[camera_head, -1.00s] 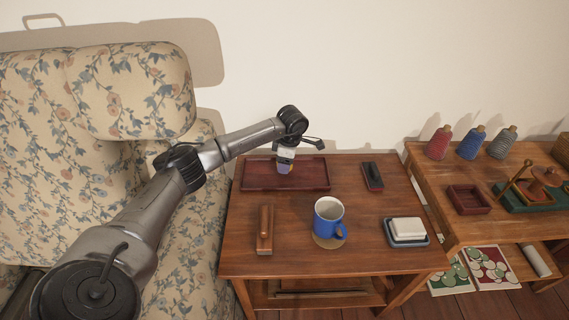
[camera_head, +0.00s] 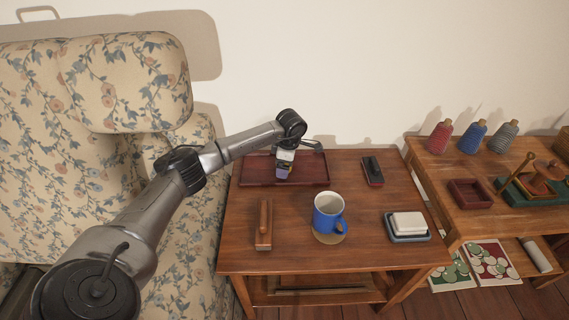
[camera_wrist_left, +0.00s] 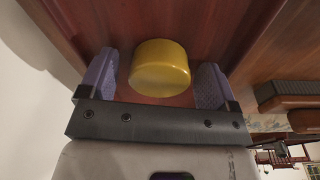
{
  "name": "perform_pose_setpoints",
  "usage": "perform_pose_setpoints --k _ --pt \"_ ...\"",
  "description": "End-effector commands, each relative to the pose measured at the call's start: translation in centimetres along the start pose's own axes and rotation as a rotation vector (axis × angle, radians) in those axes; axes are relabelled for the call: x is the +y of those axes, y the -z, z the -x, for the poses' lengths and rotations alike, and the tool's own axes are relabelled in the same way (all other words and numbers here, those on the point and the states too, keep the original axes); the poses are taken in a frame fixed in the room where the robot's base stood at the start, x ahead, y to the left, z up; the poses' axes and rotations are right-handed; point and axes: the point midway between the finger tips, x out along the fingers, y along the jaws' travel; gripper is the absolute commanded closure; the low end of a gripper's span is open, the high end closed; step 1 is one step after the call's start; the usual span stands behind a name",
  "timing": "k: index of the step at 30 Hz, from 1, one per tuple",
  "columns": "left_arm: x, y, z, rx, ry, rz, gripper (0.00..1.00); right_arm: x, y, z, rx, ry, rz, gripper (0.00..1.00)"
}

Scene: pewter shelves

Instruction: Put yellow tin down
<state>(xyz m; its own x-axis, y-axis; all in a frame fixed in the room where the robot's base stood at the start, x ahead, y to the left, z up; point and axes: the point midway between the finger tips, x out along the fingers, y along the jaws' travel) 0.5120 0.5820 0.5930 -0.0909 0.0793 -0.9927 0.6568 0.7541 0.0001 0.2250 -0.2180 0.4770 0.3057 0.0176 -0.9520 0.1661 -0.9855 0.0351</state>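The yellow tin (camera_wrist_left: 160,68) is a short round tin, seen in the left wrist view over the dark red tray (camera_head: 315,173). My left gripper (camera_head: 282,174) is low over this tray in the head view, where I cannot make out the tin behind it. In the left wrist view the purple fingers of my left gripper (camera_wrist_left: 160,82) stand on either side of the tin, with a gap showing at each side. The tin appears to rest on the tray's floor. My right gripper is in neither view.
On the table (camera_head: 285,235), a blue mug (camera_head: 326,212) on a round coaster, a wooden block (camera_head: 264,225), a dark brush-like block (camera_head: 372,171) and a white block in a blue dish (camera_head: 408,224) stand near the tray. A patterned armchair (camera_head: 120,90) is at left.

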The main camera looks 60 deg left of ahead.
Motion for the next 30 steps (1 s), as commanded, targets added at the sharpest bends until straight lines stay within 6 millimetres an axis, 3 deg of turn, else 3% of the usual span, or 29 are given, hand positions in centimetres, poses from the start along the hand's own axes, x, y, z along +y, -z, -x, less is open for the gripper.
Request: perform_pose_setpoints --k 10,22,30 --pt "0.0 0.0 0.4 -0.001 -0.001 0.000 0.17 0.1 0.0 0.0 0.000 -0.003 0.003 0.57" --pt "0.1 0.1 5.1 -0.001 -0.002 0.000 0.17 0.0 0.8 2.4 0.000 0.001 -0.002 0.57" --pt "0.0 0.0 5.9 0.000 0.000 0.000 0.17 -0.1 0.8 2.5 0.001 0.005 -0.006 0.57"
